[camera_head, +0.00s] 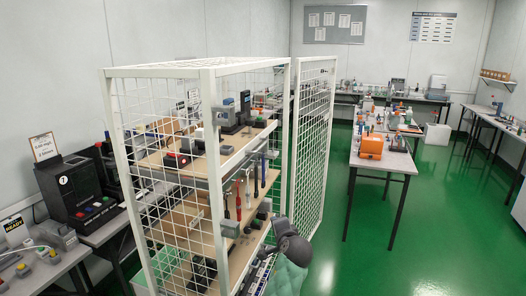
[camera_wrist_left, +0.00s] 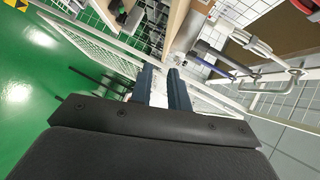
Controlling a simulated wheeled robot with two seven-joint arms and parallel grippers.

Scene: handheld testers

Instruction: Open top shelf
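The white mesh cage shelf (camera_head: 208,140) stands at the centre of the head view. Its upper board (camera_head: 180,163) holds several dark and grey devices. A tall white mesh door panel (camera_head: 313,145) stands out at the cage's right side, swung away from the front, which looks uncovered. In the left wrist view the mesh panel (camera_wrist_left: 95,45) and white frame bars lie beyond my left gripper (camera_wrist_left: 161,88). Its two dark blue fingers are parted with a gap, and I see nothing gripped. Contact with the frame cannot be judged. My right gripper is out of view.
Tools, including a red-handled one (camera_head: 238,203), hang at the cage's front. A table with an orange box (camera_head: 370,147) stands to the right. A bench with a black machine (camera_head: 75,190) is at left. Green floor (camera_head: 400,255) is clear at right.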

